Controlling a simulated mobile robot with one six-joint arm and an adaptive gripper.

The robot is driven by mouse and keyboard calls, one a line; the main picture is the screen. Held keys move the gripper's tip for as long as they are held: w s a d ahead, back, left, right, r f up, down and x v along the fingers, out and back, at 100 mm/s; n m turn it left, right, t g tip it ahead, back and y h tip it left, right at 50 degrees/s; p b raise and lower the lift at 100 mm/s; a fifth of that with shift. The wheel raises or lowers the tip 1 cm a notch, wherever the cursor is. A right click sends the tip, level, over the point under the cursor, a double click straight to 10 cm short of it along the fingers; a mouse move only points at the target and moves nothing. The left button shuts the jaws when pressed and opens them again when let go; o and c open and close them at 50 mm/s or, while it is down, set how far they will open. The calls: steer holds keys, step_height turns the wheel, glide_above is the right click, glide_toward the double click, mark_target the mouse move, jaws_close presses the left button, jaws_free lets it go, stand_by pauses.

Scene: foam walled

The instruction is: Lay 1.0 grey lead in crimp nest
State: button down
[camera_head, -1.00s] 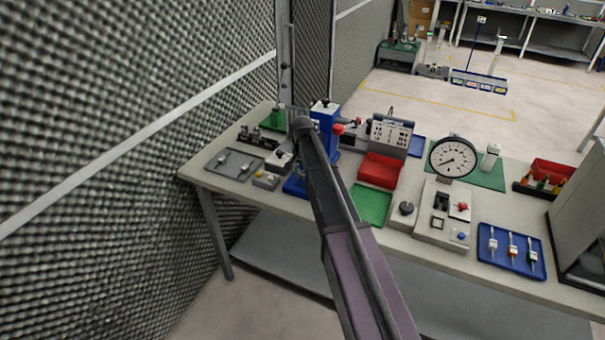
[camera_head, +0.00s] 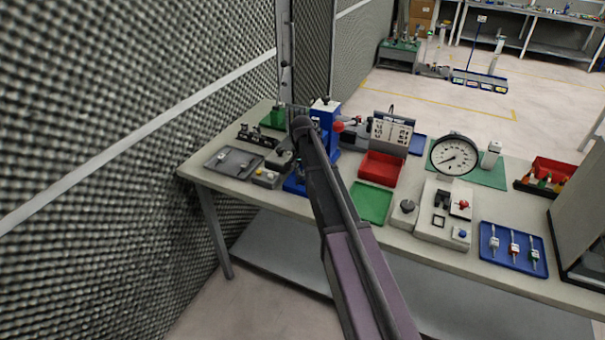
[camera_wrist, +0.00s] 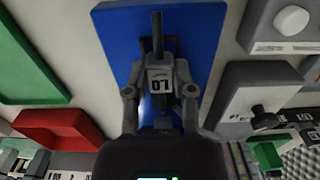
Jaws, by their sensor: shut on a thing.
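In the wrist view my gripper (camera_wrist: 160,92) is shut on the grey lead (camera_wrist: 158,50), a dark stem with a white number tag (camera_wrist: 159,80) between the fingers. The tag's digits look upside down. The lead is over the blue base plate (camera_wrist: 203,38); I cannot tell whether it touches anything below. In the head view the blue crimp press (camera_head: 326,112) stands on the bench behind my arm, which covers my gripper and part of the press. The crimp nest is not clearly visible in either view.
A grey tray (camera_head: 214,166) with small parts lies left of the press. A green tray (camera_head: 371,203) and a red bin (camera_head: 381,168) are to its right, with a dial gauge (camera_head: 455,155) and a blue tray (camera_head: 493,264) farther right. A foam wall (camera_head: 110,150) borders the left.

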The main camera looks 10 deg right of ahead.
steer(key=shift+f+b, duration=0.55)
steer(key=shift+f, duration=0.1)
steer(key=shift+c, duration=1.9)
jaws_free()
steer(key=shift+r, duration=0.15)
